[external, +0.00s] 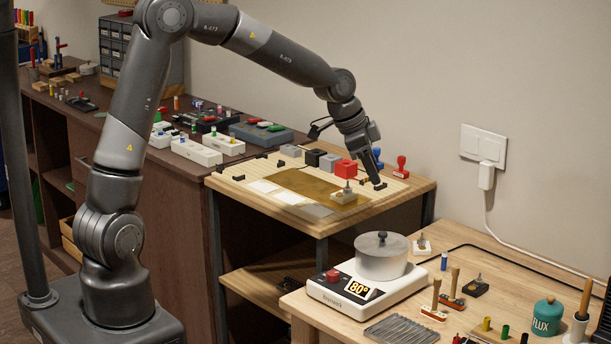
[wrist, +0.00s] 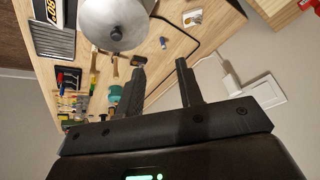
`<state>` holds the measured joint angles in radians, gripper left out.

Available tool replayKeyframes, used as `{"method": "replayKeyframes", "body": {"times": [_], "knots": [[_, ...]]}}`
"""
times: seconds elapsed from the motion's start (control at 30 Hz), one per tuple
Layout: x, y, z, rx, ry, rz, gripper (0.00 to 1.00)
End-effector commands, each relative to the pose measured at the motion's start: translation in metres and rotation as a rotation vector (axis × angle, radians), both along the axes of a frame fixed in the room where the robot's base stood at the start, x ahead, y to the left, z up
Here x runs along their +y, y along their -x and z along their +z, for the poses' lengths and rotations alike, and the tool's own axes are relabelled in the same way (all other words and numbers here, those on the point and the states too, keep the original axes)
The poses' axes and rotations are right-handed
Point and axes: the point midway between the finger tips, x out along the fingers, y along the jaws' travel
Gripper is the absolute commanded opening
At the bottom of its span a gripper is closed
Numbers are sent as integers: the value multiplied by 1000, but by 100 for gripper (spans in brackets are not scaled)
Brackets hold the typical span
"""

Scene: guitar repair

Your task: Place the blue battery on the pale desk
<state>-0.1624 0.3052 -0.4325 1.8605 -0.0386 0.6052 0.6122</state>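A small upright blue cylinder (external: 444,261), which looks like the blue battery, stands on the pale desk (external: 520,285) right of the hot plate. It also shows small in the wrist view (wrist: 163,42). My gripper (external: 377,178) is above the right end of the wooden shelf-table, behind and above the pale desk. In the wrist view its two fingers (wrist: 162,82) are spread apart with nothing held between them. The gripper is well away from the blue cylinder.
A hot plate (external: 345,297) with a metal pot (external: 382,258) stands on the pale desk. A green flux jar (external: 547,316), wooden-handled tools and a metal tray (external: 402,330) are near it. Red stamps and blocks sit on the wooden table (external: 232,190). A cable runs along the wall.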

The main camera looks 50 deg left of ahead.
Motion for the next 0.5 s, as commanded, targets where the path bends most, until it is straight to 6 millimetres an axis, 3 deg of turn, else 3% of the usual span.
{"method": "replayKeyframes", "body": {"times": [0.2, 0.5], "knots": [[37, 63, 49, -13, -56, 149, 34], [86, 159, 95, -31, -63, 384, 34]]}}
